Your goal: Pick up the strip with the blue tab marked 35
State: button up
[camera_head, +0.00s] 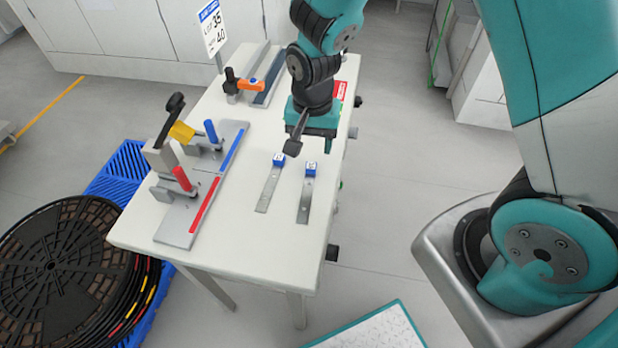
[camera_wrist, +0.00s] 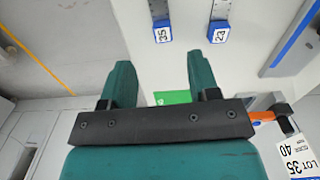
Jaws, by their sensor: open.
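The strip with the blue tab marked 35 (camera_wrist: 162,31) shows at the top of the wrist view, just beyond my fingertips. In the head view it is the right one of two metal strips (camera_head: 305,203), lying flat on the white table. The other strip, with a blue tab marked 23 (camera_wrist: 218,32), lies beside it and is the left one in the head view (camera_head: 268,190). My gripper (camera_wrist: 158,66) is open and empty, apart from both strips. In the head view my gripper (camera_head: 313,140) is over the table, beyond the tab ends.
The white table (camera_head: 250,235) also bears a fixture with red and blue rails (camera_head: 206,195) and an orange-handled clamp (camera_head: 248,85). A sign reading LOT 35 (camera_head: 212,27) stands at the back. A black reel (camera_head: 65,265) sits on a blue pallet at left.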

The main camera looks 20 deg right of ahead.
aim_at(311, 168)
notch_tip(311, 168, down, 8)
jog(key=shift+a+r+p, duration=0.1)
jog(key=shift+a+p, duration=0.05)
jog(key=shift+p, duration=0.35)
jog(key=c, duration=1)
